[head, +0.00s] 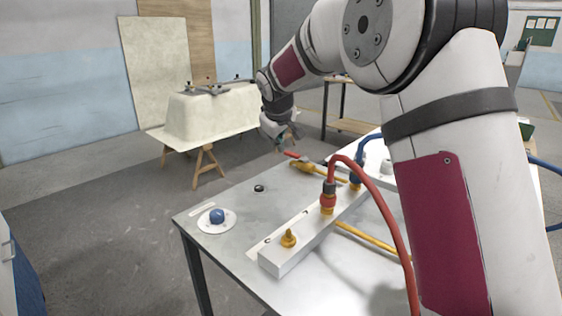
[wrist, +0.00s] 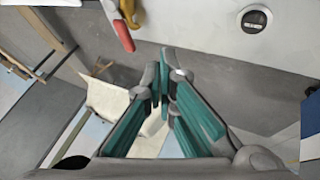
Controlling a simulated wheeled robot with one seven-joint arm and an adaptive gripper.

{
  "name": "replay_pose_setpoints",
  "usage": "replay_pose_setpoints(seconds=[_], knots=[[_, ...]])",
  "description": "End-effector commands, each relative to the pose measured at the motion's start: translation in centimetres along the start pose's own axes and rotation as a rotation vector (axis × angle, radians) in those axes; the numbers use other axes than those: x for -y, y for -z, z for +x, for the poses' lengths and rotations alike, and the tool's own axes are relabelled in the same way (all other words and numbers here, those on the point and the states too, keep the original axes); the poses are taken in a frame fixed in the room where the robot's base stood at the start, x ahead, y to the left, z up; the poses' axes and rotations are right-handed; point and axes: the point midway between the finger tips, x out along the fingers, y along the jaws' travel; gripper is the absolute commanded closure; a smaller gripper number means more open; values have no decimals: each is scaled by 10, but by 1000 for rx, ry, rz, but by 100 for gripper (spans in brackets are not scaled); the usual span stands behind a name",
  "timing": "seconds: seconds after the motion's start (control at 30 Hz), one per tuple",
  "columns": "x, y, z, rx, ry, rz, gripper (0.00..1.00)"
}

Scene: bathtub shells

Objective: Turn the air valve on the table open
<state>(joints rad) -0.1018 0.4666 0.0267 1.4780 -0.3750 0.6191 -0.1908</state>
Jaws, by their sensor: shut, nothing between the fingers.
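The air valve (head: 302,167) has a brass-yellow body and a red lever, and sits at the far edge of the grey table (head: 225,240). Its red lever (head: 291,155) points up and left, toward the table's far edge. In the wrist view the red lever (wrist: 123,36) shows at the top, left of the fingertips, with yellow behind it. My gripper (head: 281,143) is above the table's far edge, close to the lever. In the wrist view my green-padded fingers (wrist: 165,68) are together and empty, apart from the lever. Most of the valve's body is out of the wrist view.
A pale manifold block (head: 300,240) with a brass fitting and a red hose (head: 375,185) crosses the table. A blue hose (head: 357,165) rises behind it. A black disc (head: 259,188) and a blue knob (head: 217,215) on a white plate lie left. A tub shell (head: 205,115) stands beyond.

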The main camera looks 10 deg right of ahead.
Motion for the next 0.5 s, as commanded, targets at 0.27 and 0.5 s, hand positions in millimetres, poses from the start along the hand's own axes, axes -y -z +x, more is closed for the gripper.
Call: replay_pose_setpoints(seconds=[0.27, 0.5], knots=[[0, 2, 16, -2, -6, -8, 100], [1, 1, 61, -1, -4, -7, 100]])
